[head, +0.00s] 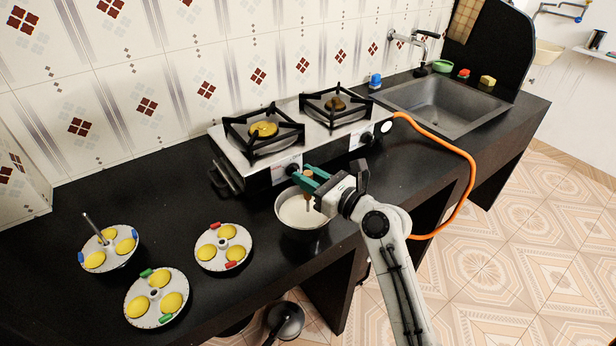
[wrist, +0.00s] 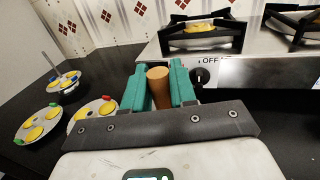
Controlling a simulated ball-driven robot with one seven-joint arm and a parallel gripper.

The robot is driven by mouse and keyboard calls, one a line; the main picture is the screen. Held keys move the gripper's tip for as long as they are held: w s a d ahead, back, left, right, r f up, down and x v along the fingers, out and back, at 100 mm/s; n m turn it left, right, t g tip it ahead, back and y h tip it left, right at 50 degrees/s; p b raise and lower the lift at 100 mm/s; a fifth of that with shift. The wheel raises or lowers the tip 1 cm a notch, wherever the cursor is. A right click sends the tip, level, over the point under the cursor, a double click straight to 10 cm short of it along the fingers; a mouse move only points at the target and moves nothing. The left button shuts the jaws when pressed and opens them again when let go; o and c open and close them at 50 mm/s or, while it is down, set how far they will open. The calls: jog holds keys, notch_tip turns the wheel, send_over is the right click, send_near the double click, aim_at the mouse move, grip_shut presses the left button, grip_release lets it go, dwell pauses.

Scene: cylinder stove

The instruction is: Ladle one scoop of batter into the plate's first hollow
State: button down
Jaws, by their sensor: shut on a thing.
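My gripper (head: 306,178) has green fingers closed on the brown handle of a ladle (head: 309,198), above a bowl (head: 300,231). The handle also shows between the fingers in the wrist view (wrist: 159,88). The bowl holds pale batter (head: 294,211); the ladle's lower end is hidden in or behind it. Three round plates stand at left: one with a metal rod (head: 106,261), one in front (head: 141,318), and one nearer the bowl (head: 243,248). Each has yellow stuff in its visible hollows. I cannot tell which hollow is the first.
A two-burner stove (head: 318,131) stands behind the bowl, with yellow stuff on its left burner. An orange hose (head: 471,185) runs from it over the counter edge. A sink (head: 440,106) is at the right. Black counter (head: 180,205) lies clear between plates and stove.

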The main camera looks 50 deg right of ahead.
notch_tip(320, 180, up, 9)
jog(key=p, duration=1)
jog(key=shift+f, duration=0.2)
dwell(0.9)
